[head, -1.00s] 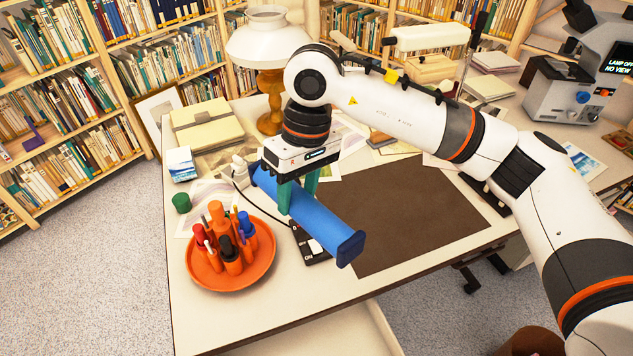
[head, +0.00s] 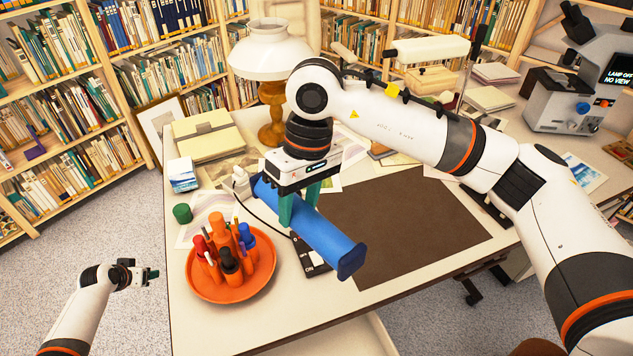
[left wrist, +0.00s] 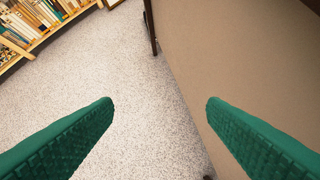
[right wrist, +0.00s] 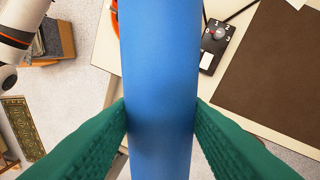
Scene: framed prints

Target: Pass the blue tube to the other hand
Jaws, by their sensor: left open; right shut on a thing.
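The blue tube (head: 318,237) has wider end caps and is held above the desk in the head view. My right gripper (head: 298,212) is shut around its middle, with green fingers on either side. In the right wrist view the tube (right wrist: 160,80) runs between both fingertips (right wrist: 160,118). My left gripper (head: 150,274) is at the lower left, off the desk's left edge and well apart from the tube. In the left wrist view its green fingers (left wrist: 158,105) are spread wide with nothing between them.
An orange dish (head: 232,292) with several markers stands on the desk, left of the tube. A black switch box (head: 312,258) lies partly behind the tube. A brown mat (head: 410,220) covers the desk's middle. A lamp (head: 272,50) stands behind. Floor is free left of the desk.

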